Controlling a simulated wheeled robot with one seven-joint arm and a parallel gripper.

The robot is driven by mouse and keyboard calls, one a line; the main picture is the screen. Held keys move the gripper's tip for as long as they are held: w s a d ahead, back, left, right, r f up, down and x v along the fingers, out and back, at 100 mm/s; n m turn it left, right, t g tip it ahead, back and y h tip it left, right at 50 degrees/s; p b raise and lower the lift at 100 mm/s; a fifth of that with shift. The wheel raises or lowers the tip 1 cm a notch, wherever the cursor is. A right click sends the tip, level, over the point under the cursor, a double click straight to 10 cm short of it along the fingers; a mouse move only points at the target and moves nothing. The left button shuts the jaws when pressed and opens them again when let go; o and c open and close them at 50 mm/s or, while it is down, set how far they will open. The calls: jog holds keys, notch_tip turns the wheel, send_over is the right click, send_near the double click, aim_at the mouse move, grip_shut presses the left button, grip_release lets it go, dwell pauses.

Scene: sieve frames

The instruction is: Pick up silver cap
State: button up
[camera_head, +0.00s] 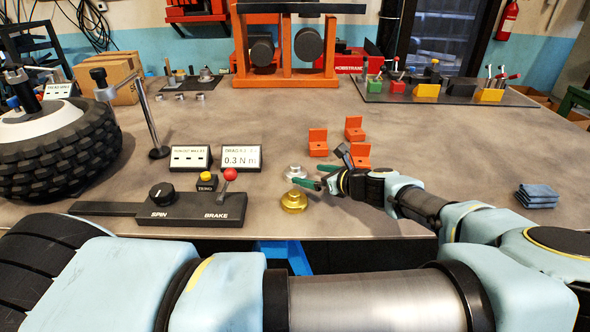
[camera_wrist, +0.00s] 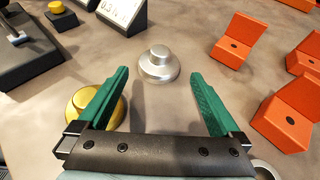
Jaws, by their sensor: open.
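The silver cap (camera_wrist: 157,64) is a round stepped metal piece standing on the table just beyond my fingertips in the wrist view. In the head view the silver cap (camera_head: 295,172) sits behind the gold cap. My gripper (camera_wrist: 160,85) is open and empty, with its two green fingers spread and the silver cap ahead of the gap between them. In the head view my gripper (camera_head: 314,184) is at the right of both caps. The gold cap (camera_head: 293,201) is partly hidden by the left finger in the wrist view (camera_wrist: 97,107).
Several orange brackets (camera_head: 318,142) stand to the right of the silver cap. A black control box (camera_head: 200,208) with a red knob and display signs (camera_head: 240,158) are at the left. Folded blue cloths (camera_head: 537,196) lie at the right. Another silver rim (camera_wrist: 265,170) shows at the wrist view's bottom edge.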

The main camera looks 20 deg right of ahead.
aim_at(300, 174)
jog(key=p+x, duration=0.1)
jog(key=x, duration=0.1)
jog(key=p+x, duration=0.1)
jog(key=x, duration=0.2)
jog(key=shift+s+f, duration=0.1)
jog(key=shift+f, duration=0.2)
jog(key=c, duration=1.1)
jog(key=shift+c, duration=0.2)
